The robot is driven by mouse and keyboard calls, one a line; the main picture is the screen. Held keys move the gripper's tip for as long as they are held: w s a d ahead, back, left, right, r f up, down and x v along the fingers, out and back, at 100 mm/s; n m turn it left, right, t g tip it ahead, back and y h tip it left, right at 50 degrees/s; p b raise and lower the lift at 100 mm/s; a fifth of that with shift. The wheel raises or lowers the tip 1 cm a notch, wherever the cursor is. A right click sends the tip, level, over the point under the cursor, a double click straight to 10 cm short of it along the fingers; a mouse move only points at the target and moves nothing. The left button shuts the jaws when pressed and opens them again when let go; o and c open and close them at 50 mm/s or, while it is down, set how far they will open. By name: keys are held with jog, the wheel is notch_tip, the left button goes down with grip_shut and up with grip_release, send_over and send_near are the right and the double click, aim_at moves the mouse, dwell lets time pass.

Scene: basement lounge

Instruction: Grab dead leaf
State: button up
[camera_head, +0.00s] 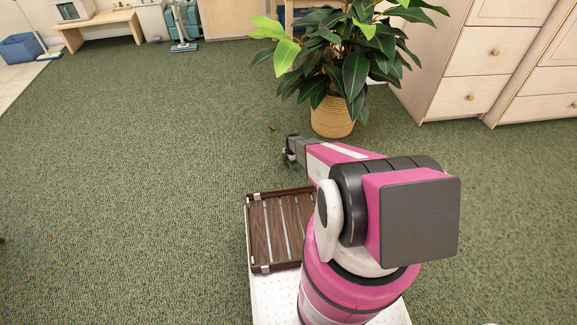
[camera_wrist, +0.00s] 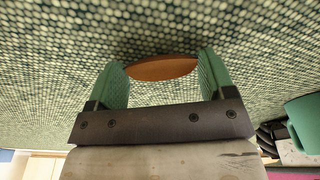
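The dead leaf (camera_head: 271,127) is a small brown piece lying on the green carpet, left of the potted plant. In the wrist view the leaf (camera_wrist: 161,68) shows as an orange-brown, curved shape between and slightly beyond the tips of my gripper (camera_wrist: 162,72). The two green fingers are apart, one on each side of the leaf, and hold nothing. I cannot tell whether either finger touches it. In the head view my gripper (camera_head: 290,155) is low over the carpet, just nearer to me than the leaf.
A large green plant (camera_head: 350,60) in a woven basket pot (camera_head: 332,117) stands just right of the leaf. Pale drawer cabinets (camera_head: 485,60) are at the right. A slatted wooden tray (camera_head: 281,228) sits on my base. The carpet (camera_head: 130,150) to the left is open.

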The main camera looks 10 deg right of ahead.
jog(key=shift+c, duration=1.3)
jog(key=shift+r, duration=0.15)
